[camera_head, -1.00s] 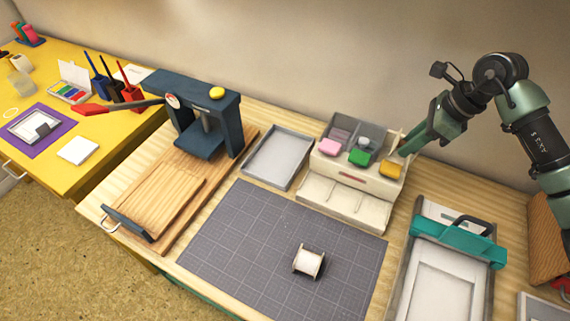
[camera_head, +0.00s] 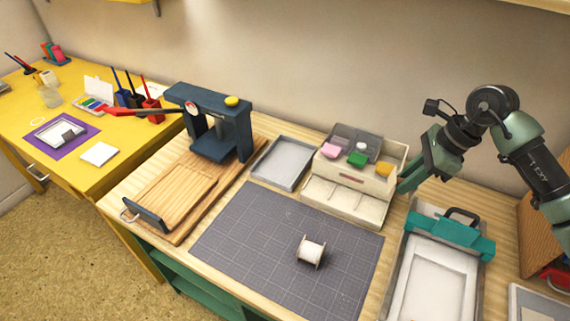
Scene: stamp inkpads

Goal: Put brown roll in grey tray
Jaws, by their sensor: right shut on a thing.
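A shallow grey tray (camera_head: 282,163) lies empty at the back of the bench, between the press and the white stamp box. I see no plainly brown roll; a small spool with a white middle and tan ends (camera_head: 311,250) lies on the dark grid mat. My right gripper (camera_head: 408,183) is beside the right end of the stamp box, pointing down and left. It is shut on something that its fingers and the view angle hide. My left gripper is out of view.
The white stamp box (camera_head: 352,180) holds pink, green and yellow pads. A blue press (camera_head: 216,125) stands on a wooden board at left. A teal-clamped frame (camera_head: 440,260) lies at right. The grid mat (camera_head: 255,235) is mostly clear.

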